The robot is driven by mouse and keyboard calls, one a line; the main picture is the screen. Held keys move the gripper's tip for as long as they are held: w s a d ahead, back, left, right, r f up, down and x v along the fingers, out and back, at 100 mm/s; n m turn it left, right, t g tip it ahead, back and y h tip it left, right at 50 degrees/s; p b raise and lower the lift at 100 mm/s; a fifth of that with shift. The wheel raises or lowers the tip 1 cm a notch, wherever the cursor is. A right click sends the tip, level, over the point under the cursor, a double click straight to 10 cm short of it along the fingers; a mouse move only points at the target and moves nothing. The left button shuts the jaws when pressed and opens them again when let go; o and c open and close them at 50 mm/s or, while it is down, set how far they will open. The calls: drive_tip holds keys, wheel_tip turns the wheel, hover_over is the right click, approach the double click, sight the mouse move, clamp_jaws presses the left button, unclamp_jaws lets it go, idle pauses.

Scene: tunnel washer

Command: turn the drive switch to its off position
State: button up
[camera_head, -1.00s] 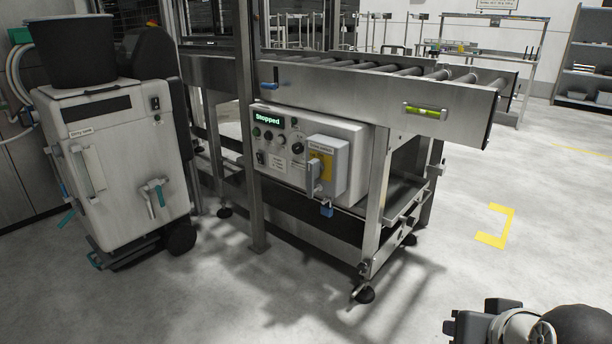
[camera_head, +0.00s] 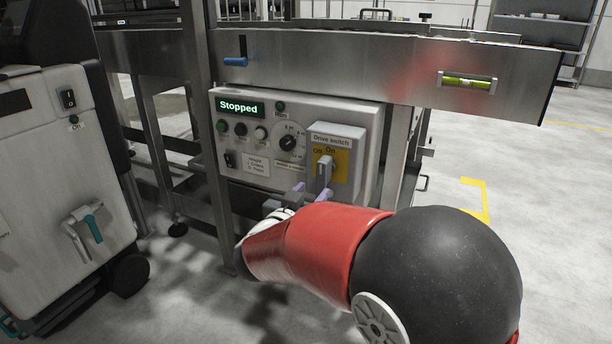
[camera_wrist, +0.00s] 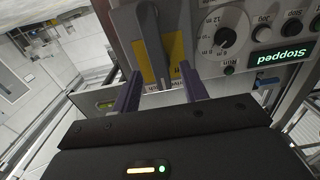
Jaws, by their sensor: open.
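The drive switch (camera_head: 325,172) is a grey lever on a yellow plate, on a pale box labelled "Drive switch". The lever stands roughly upright with its top close to the "On" label; "Off" is left of it. My gripper (camera_head: 311,190) is open, with purple fingers just below and in front of the lever. In the upside-down wrist view, the lever (camera_wrist: 152,45) appears between the two fingers of my gripper (camera_wrist: 161,72), with a gap on each side. I cannot tell whether either finger touches it.
The control panel (camera_head: 240,172) carries a lit "Stopped" display (camera_head: 240,107), buttons and a dial (camera_head: 288,142). A steel conveyor beam (camera_head: 350,62) with a level vial (camera_head: 467,81) runs above. A steel post (camera_head: 203,130) stands left of the panel. A white cabinet (camera_head: 60,190) is further left.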

sight(320, 183)
drive_tip(key=x, duration=0.7)
drive_tip(key=shift+w+d, duration=0.2)
drive_tip(key=shift+c, duration=0.4)
clamp_jaws()
